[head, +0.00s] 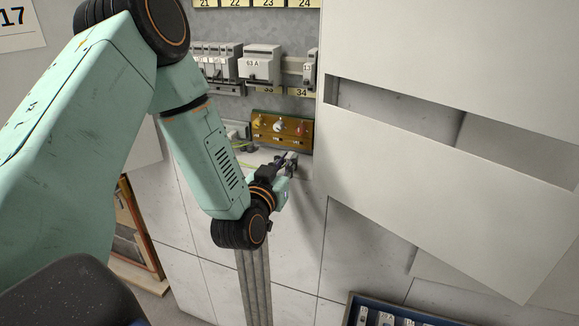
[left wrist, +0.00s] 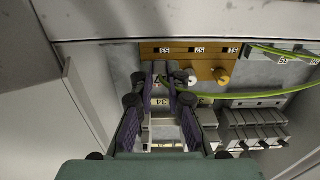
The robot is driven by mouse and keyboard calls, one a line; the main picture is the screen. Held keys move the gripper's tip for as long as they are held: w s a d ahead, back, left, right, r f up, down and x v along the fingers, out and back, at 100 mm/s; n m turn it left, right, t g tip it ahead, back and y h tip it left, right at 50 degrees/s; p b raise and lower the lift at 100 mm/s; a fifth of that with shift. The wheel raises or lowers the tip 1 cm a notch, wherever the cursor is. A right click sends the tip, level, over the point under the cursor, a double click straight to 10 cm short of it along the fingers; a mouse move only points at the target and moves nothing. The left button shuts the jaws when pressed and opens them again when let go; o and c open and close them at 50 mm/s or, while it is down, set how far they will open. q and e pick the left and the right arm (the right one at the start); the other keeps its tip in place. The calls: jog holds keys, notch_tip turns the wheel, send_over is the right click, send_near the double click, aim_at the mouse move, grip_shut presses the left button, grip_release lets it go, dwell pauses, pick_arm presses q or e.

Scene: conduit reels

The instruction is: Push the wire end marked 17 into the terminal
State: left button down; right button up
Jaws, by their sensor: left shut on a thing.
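My left gripper (head: 291,159) is just below the orange-brown terminal board (head: 281,127), inside the cabinet. In the left wrist view its fingers (left wrist: 160,78) reach to the board's edge and are shut. A yellow-green wire (left wrist: 245,92) runs from the right to the fingers; its gripped end is hidden between them, and no 17 marking is readable on it. The board (left wrist: 205,50) carries upside-down number labels, a white post (left wrist: 190,76) and a brass post (left wrist: 221,76). The fingers cover the area left of the white post. I cannot tell whether the wire end touches a terminal.
Grey breakers (head: 262,65) sit above the board. A large pale panel (head: 440,150) stands close on the right. A sign reading 17 (head: 15,17) hangs top left. A dark blue tray (head: 352,312) is at the bottom. Another yellow-green wire (left wrist: 280,51) crosses the upper right.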

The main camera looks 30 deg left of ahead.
aim_at(293, 152)
pick_arm(q)
jog(key=shift+w+a, duration=0.15)
jog(key=shift+w, duration=0.3)
jog(key=shift+w+d+r+b, duration=0.1)
jog(key=shift+w+d+b, duration=0.1)
jog(key=shift+w, duration=0.2)
jog(key=shift+w+d+r+b, duration=0.1)
jog(key=shift+w+b, duration=0.1)
jog(key=shift+w, duration=0.2)
jog(key=shift+w+a+f, duration=0.2)
jog(key=shift+w+a, duration=0.25)
jog(key=shift+w, duration=0.1)
jog(key=shift+d+r, duration=0.2)
jog(key=shift+d, duration=0.1)
jog(key=shift+a+f, duration=0.15)
jog(key=shift+a, duration=0.1)
jog(key=shift+d, duration=0.2)
jog(key=shift+a, duration=0.1)
dwell(0.7)
jog(key=shift+w+a, duration=0.15)
jog(key=shift+w, duration=0.55)
dwell(0.8)
